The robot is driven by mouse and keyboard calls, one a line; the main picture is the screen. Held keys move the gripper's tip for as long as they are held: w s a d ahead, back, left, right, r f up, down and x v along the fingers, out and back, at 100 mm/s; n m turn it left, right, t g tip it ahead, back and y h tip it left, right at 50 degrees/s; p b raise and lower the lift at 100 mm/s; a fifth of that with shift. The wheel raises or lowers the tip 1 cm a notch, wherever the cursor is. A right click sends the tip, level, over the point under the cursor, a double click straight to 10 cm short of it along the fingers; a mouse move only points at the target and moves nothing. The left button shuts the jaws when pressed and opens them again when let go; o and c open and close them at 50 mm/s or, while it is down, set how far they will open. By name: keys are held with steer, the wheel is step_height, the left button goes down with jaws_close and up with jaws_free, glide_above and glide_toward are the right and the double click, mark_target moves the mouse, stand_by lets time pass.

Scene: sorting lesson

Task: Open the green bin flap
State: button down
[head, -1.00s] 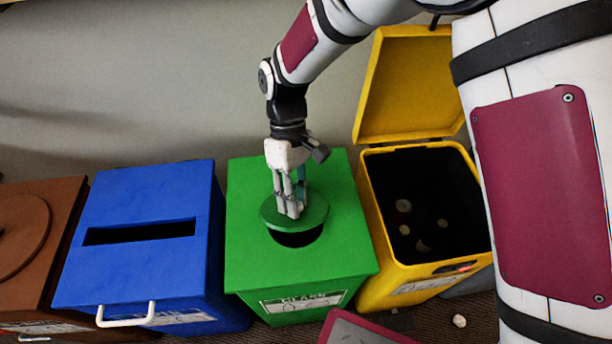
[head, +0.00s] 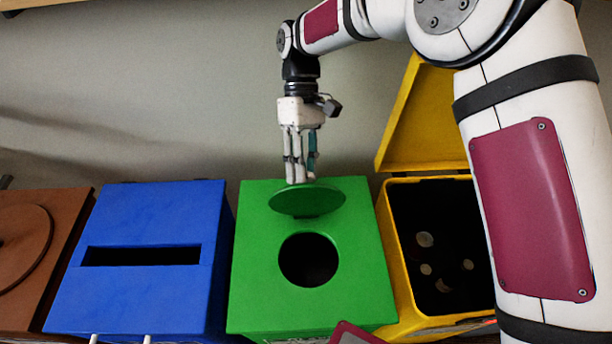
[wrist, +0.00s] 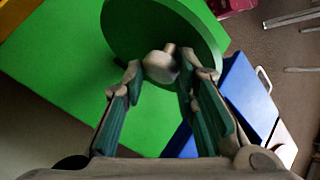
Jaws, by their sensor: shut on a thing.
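The green bin (head: 250,290) stands between the blue and yellow bins, with a round dark hole (head: 308,260) in its top. Its round green flap (head: 307,201) is swung up behind the hole, tilted, leaving the hole fully uncovered. My gripper (head: 299,182) is at the upper edge of the flap. In the wrist view my gripper (wrist: 160,85) is closed around a pale rounded knob (wrist: 160,66) on the face of the flap (wrist: 145,25). In the head view the knob is hidden behind the fingers and flap.
The blue bin (head: 140,290) with a slot is to the left, and a brown bin (head: 60,270) with a round lid is farther left. The yellow bin (head: 402,285) is to the right, its lid (head: 420,125) raised. A wall is close behind.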

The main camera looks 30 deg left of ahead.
steer(key=shift+g+h, duration=0.4)
steer(key=shift+g, duration=0.1)
steer(key=shift+w+a+f+b, duration=0.25)
steer(key=shift+w+f+b, duration=0.3)
steer(key=shift+w, duration=0.25)
steer(key=shift+w+a+f+b, duration=0.25)
steer(key=shift+w+f+b, duration=0.3)
steer(key=shift+w, duration=0.25)
steer(key=c, duration=1.2)
jaws_free()
steer(key=shift+c, duration=0.2)
steer(key=shift+a+r, duration=0.2)
steer(key=shift+r, duration=0.05)
steer(key=shift+s, duration=0.1)
